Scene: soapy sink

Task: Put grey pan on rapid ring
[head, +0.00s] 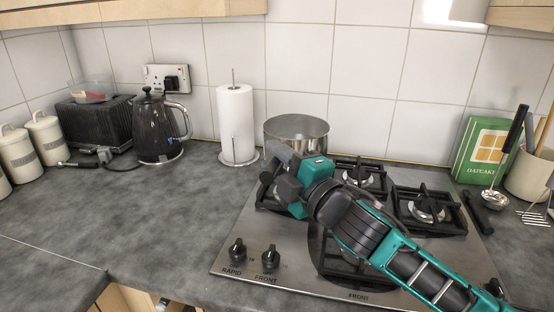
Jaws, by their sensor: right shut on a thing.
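The grey pan (296,128), a round metal pot, is upright at the back left of the hob (230,272). My right gripper (278,165) is in front of the pan and shut on it. The gripper covers the pan's lower part and the spot where it grips. The back-left ring is mostly hidden behind the pan and gripper, so I cannot tell whether the pan rests on it. A knob marked RAPID (237,252) is at the hob's front left. My left gripper is not in view.
A paper towel roll (236,122) stands just left of the pan. A black kettle (158,128) and toaster (95,124) are farther left. A green oatcakes box (484,150) and utensil pot (530,175) stand right of the hob.

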